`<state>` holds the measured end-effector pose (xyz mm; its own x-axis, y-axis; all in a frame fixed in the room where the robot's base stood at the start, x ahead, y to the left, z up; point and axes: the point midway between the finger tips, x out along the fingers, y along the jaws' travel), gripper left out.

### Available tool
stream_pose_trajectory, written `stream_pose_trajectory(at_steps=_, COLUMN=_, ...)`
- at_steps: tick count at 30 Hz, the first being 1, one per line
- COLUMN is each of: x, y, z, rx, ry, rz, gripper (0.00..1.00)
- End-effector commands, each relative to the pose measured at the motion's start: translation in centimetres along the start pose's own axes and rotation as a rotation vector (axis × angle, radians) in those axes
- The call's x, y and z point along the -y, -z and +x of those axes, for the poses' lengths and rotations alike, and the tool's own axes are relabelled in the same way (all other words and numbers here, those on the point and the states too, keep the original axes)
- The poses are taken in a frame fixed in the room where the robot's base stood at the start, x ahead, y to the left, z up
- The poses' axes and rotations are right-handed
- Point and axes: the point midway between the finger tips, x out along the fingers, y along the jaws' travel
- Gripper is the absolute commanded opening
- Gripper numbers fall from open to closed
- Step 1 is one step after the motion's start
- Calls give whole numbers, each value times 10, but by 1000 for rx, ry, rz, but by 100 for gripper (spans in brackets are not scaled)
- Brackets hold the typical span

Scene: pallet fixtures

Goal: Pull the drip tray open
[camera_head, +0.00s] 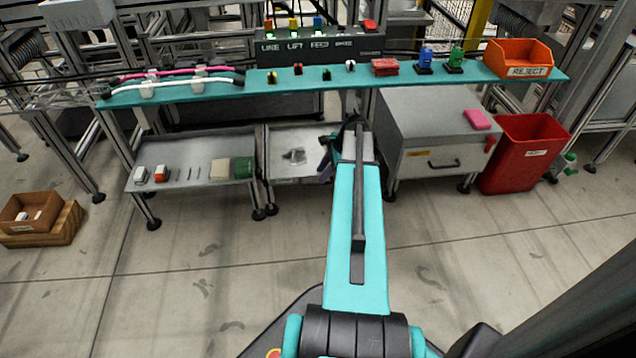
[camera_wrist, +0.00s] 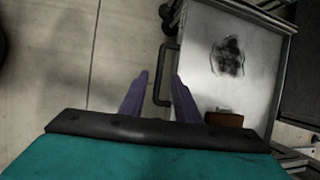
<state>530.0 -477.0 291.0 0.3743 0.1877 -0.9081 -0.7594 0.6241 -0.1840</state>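The drip tray (camera_head: 283,172) is a shallow pale metal tray with a dark stain, low under the teal shelf. In the wrist view the tray (camera_wrist: 255,85) fills the upper right, and its black bar handle (camera_wrist: 161,95) stands out from its left edge. My gripper (camera_wrist: 160,76) has two purple fingers spread apart. The handle shows between them in the picture; no contact is visible, and I cannot tell the depth. In the head view my gripper (camera_head: 328,158) is at the tray's right side, partly hidden by my arm.
A grey tray table (camera_head: 200,152) with small parts stands left of the drip tray. A grey cabinet (camera_head: 440,125) and a red bin (camera_head: 522,155) stand to the right. A brown block (camera_wrist: 224,119) shows near the tray. The floor in front is clear.

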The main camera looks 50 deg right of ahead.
Motion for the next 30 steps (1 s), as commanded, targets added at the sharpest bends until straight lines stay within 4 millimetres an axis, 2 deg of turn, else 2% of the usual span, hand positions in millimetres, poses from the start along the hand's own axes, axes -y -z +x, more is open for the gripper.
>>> stream_pose_trajectory(at_steps=1, x=0, y=1, z=11, rx=1, ry=-1, rz=-1, gripper=29)
stream_pose_trajectory(at_steps=3, x=0, y=1, z=21, rx=1, ry=-1, rz=0, gripper=29)
stream_pose_trajectory(at_steps=9, x=0, y=1, z=42, rx=1, ry=-1, rz=-1, gripper=29)
stream_pose_trajectory(at_steps=15, x=0, y=0, z=50, rx=0, ry=0, rz=-1, gripper=29)
stream_pose_trajectory(at_steps=23, x=0, y=0, z=51, rx=0, ry=0, rz=-1, gripper=29)
stream_pose_trajectory(at_steps=24, x=0, y=0, z=51, rx=0, ry=0, rz=-1, gripper=28)
stream_pose_trajectory(at_steps=29, x=0, y=0, z=50, rx=0, ry=0, rz=0, gripper=1)
stream_pose_trajectory(at_steps=30, x=0, y=0, z=50, rx=0, ry=0, rz=0, gripper=0)
